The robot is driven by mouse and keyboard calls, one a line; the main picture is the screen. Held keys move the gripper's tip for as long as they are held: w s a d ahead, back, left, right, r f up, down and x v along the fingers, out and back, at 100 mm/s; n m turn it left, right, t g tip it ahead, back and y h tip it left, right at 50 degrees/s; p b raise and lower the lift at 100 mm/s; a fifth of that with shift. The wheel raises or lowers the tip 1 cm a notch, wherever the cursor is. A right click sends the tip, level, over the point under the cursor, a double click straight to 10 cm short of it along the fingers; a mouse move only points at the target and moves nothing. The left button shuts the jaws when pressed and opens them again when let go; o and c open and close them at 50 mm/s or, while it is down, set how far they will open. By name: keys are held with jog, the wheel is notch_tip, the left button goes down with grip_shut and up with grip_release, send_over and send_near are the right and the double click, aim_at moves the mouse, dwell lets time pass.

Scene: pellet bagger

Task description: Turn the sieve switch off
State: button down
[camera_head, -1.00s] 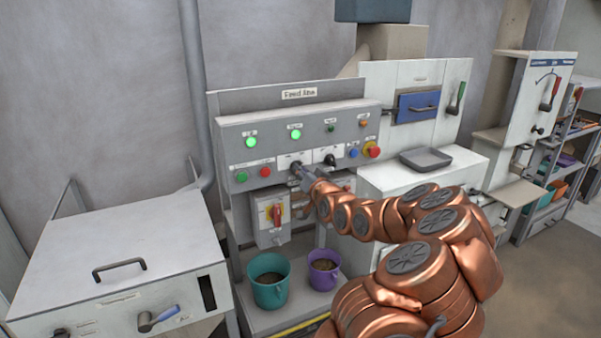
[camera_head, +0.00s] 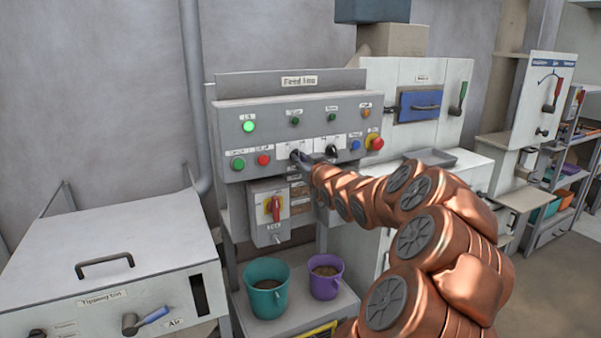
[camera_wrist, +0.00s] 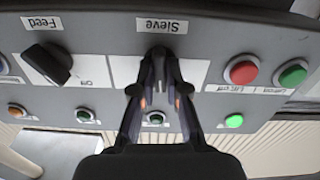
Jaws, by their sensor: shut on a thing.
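The control panel (camera_head: 224,120) stands ahead of me. My gripper (camera_head: 298,157) is at its left black rotary switch, the sieve switch. In the wrist view, which shows the panel upside down, my gripper (camera_wrist: 159,55) is shut on the sieve switch (camera_wrist: 159,50), beside the label "Sieve" (camera_wrist: 162,26). The fingers hide most of the knob, so its angle is hard to read. The sieve lamp (camera_head: 295,121) is dark green and unlit; it also shows unlit in the wrist view (camera_wrist: 155,118).
The feed switch (camera_wrist: 47,65) is close beside my gripper. Green and red buttons (camera_wrist: 243,71) lie on its other side. One left lamp (camera_head: 249,126) glows green. A red-handled isolator box (camera_head: 266,225) hangs below; teal (camera_head: 267,299) and purple (camera_head: 325,286) buckets stand under it.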

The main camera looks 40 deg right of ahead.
jog(key=n+b, duration=0.3)
jog(key=n, duration=0.1)
jog(key=shift+n, duration=0.4)
dwell(0.4)
jog(key=c, duration=1.2)
grip_release()
jog(key=shift+v, duration=6)
jog(key=shift+a, duration=0.1)
